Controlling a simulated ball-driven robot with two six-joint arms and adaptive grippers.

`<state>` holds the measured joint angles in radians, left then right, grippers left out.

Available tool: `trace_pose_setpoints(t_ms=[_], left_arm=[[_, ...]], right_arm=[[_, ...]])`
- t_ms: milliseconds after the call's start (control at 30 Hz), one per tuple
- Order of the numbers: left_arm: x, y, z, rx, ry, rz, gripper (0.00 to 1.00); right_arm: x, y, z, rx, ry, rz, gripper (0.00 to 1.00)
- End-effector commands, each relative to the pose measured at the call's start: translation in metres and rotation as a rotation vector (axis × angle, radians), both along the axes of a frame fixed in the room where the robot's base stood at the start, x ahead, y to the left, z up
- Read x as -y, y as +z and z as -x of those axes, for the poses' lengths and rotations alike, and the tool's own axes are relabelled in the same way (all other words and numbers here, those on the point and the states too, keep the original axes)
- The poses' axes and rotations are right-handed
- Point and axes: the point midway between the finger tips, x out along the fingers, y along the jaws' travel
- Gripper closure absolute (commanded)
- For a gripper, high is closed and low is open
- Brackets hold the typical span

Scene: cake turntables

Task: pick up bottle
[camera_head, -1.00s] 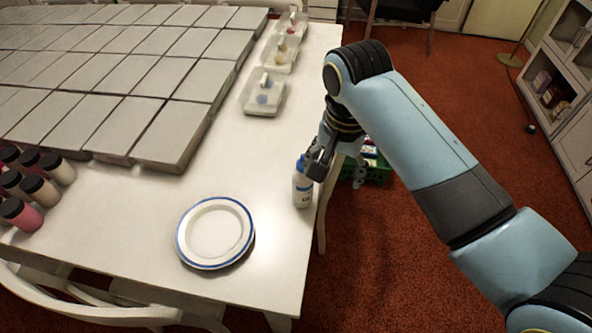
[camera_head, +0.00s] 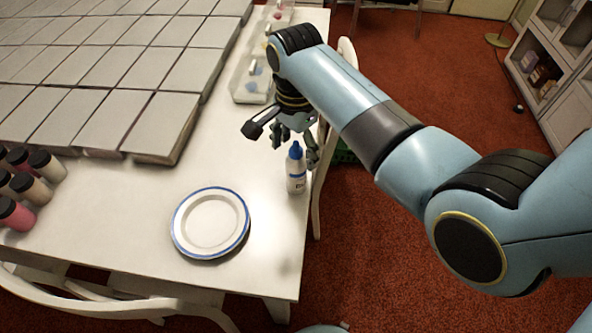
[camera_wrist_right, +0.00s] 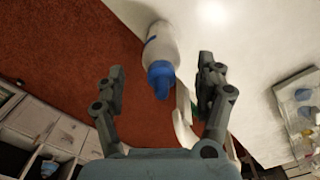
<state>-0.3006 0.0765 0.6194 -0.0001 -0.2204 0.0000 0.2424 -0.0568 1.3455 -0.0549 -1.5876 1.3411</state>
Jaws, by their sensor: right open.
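The white bottle (camera_head: 296,174) with a blue cap stands upright near the right edge of the white table (camera_head: 150,262). My right gripper (camera_head: 283,146) is open just behind the bottle, its fingers spread and apart from each other. In the right wrist view the bottle (camera_wrist_right: 162,52) lies ahead, its blue cap pointing toward the open gripper (camera_wrist_right: 160,82), roughly between the two fingers. Nothing is held; I cannot tell whether a finger touches the bottle. My left gripper is not in view.
A blue-rimmed plate (camera_head: 211,222) sits in front and left of the bottle. Clear trays (camera_head: 250,88) stand behind the gripper. Large grey-white tiles (camera_head: 130,70) cover the back left. A white chair (camera_head: 318,190) stands by the right edge.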

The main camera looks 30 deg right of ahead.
Motion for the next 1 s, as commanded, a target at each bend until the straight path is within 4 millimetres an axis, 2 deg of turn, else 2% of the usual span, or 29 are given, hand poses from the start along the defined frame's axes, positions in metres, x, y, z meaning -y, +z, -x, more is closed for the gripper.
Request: trace_pose_setpoints(t_ms=[400, 667, 1000], left_arm=[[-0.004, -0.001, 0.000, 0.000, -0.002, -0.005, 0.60], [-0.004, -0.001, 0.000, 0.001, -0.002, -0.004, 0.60], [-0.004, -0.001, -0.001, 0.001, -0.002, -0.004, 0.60]], right_arm=[[0.003, -0.052, -0.002, -0.001, 0.000, 0.000, 0.28], [0.003, -0.054, -0.002, 0.002, 0.001, 0.000, 0.28], [0.003, -0.054, -0.002, 0.001, 0.001, 0.000, 0.72]])
